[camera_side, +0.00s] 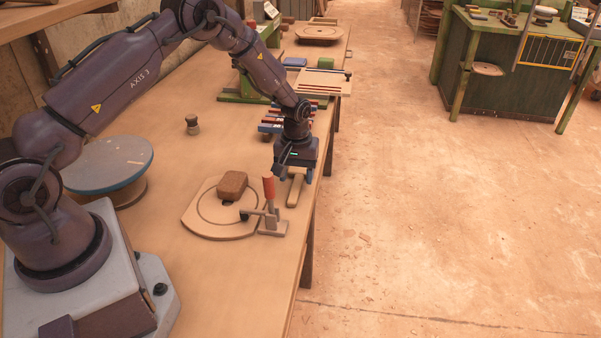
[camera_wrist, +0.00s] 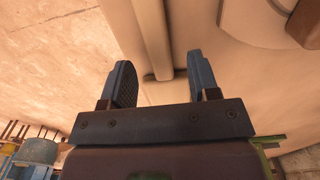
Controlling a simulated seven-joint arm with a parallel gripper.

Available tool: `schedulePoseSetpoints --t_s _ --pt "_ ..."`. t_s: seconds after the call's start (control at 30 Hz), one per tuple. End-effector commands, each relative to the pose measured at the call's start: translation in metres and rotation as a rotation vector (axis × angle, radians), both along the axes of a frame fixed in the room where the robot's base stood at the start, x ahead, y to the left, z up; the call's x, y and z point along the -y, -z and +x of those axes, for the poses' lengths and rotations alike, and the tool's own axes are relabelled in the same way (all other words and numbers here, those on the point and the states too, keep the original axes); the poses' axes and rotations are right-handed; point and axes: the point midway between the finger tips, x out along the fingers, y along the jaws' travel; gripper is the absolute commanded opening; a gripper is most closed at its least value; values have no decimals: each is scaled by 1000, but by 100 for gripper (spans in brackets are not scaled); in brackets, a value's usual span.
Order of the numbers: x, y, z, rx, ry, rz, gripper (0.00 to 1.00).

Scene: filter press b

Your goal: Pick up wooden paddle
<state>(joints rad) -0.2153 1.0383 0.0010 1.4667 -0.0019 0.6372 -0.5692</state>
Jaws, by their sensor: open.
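The wooden paddle (camera_side: 294,191) is a narrow, light wooden piece lying on the bench close to its right edge. In the wrist view the paddle (camera_wrist: 150,35) runs up and away from between the fingers, with its near end between the fingertips. My gripper (camera_side: 296,174) is directly above the paddle's far end in the side view, pointing down, and hides that end. In the wrist view my gripper (camera_wrist: 160,75) is open, one finger on each side of the paddle, with gaps showing. I cannot tell the exact height of the fingertips over the bench.
A round wooden plate (camera_side: 195,212) carries a brown block (camera_side: 232,185). A red-handled clamp (camera_side: 269,190) stands close to the paddle on its left. Coloured bars (camera_side: 270,124) lie behind my gripper. The bench edge drops to the floor (camera_side: 420,220) on the right.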

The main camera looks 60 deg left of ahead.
Motion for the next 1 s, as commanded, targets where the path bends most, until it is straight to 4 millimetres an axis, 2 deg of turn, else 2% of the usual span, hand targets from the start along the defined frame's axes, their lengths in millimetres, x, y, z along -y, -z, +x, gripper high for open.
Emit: schedulePoseSetpoints --t_s 0.03,0.13,0.4,0.43,0.47,0.67,0.9,1.0 --pt "0 9 0 -2 -1 -1 55" --pt "0 19 0 0 0 0 55" --pt "0 22 0 1 0 1 55" --pt "0 22 0 1 0 1 53" --pt "0 22 0 1 0 1 46" --pt "0 22 0 1 0 1 0" --pt "0 21 0 2 1 1 0" --pt "0 15 1 4 1 1 0"
